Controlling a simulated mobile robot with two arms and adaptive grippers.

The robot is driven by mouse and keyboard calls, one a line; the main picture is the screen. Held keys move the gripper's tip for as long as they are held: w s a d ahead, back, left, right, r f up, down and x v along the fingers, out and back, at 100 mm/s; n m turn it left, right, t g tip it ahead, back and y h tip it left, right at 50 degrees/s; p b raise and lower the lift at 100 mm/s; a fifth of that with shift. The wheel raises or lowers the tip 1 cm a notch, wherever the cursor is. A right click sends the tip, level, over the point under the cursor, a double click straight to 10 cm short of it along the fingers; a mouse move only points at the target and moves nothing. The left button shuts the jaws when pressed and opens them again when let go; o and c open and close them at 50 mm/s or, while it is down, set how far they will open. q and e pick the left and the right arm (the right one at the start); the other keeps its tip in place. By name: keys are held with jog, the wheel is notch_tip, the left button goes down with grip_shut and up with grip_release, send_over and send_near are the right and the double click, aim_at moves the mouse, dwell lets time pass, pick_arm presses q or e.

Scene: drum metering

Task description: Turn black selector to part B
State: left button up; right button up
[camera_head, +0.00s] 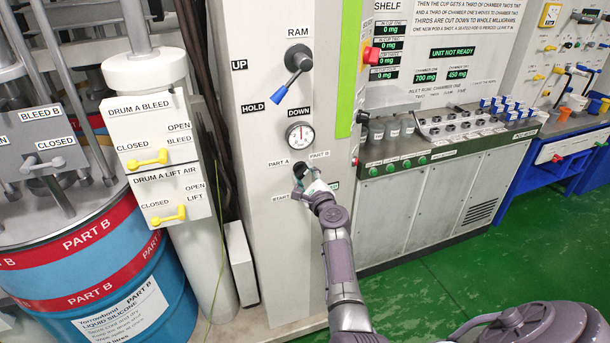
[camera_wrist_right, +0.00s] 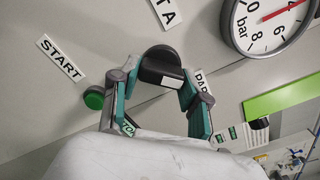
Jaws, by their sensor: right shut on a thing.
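The black selector (camera_head: 298,168) is on the grey column below the gauge, between the PART A label (camera_head: 278,163) and the PART B label (camera_head: 319,154). My right gripper (camera_head: 304,179) is at it from the front. In the right wrist view the selector (camera_wrist_right: 160,64) shows as a black round knob with a raised handle. The fingers of my right gripper (camera_wrist_right: 162,80) are on either side of that handle, shut on it. The fingers and wrist partly cover the knob, so I cannot tell exactly which label it points to. My left gripper is not in view.
The green START button (camera_wrist_right: 94,97) is close beside the left finger in the wrist view. The pressure gauge (camera_head: 300,134) and the blue-tipped RAM lever (camera_head: 297,62) are above. Yellow valve handles (camera_head: 148,160) and a PART B drum (camera_head: 85,262) stand left. Green floor (camera_head: 430,280) is clear at right.

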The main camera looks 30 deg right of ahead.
jog(key=shift+f, duration=0.1)
jog(key=o, duration=1.1)
jog(key=shift+o, duration=0.2)
jog(key=v, duration=0.7)
jog(key=shift+s, duration=0.3)
